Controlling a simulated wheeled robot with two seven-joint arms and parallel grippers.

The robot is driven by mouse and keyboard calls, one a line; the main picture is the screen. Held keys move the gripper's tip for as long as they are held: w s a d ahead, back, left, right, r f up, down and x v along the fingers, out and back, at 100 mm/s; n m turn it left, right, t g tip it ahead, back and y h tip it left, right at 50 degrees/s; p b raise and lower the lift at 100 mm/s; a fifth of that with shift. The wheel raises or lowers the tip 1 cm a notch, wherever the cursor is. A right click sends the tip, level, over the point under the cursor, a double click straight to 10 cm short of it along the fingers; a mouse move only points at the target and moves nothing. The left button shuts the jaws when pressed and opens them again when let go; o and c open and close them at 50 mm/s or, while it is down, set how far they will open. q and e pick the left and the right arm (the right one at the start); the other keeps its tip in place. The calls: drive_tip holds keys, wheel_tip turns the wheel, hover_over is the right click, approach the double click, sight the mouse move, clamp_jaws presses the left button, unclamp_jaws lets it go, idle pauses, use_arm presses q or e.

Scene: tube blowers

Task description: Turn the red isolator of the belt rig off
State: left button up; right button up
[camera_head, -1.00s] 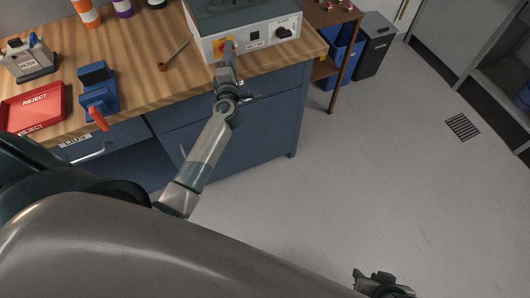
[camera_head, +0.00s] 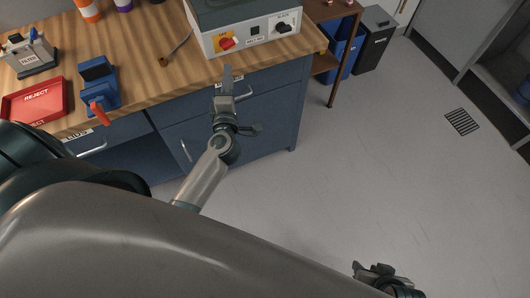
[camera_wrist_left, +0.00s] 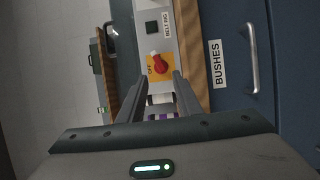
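The isolator also shows in the left wrist view (camera_wrist_left: 157,64), beside an "OFF" mark and a "BELT RIG" label. My left gripper (camera_head: 228,70) is in front of and below the isolator, apart from it. In the left wrist view its fingers (camera_wrist_left: 160,88) are spread with nothing held. My right gripper (camera_head: 376,270) is low over the floor; its finger gap is unclear.
A blue device with an orange-red lever (camera_head: 99,110) and a red reject tray (camera_head: 36,101) stand left on the bench. Blue drawers (camera_head: 260,110) are below. Open floor lies right.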

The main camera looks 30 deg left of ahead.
use_arm(q)
drive_tip(key=v, duration=0.5)
drive_tip(key=d+f+m+h+b, duration=0.3)
drive_tip(key=d+f+m, duration=0.3)
drive_tip(key=f, duration=0.6)
drive_tip(key=s+d+f+m+h+b, duration=0.1)
drive_tip(key=d+f+m+h+b, duration=0.3)
drive_tip(key=f+m, duration=0.4)
drive_tip(key=shift+s+d+f+m+h+b, duration=0.35)
drive_tip(key=shift+d+f+h, duration=0.75)
drive_tip(key=shift+f, duration=1.1)
drive_tip(key=shift+w+d, duration=0.15)
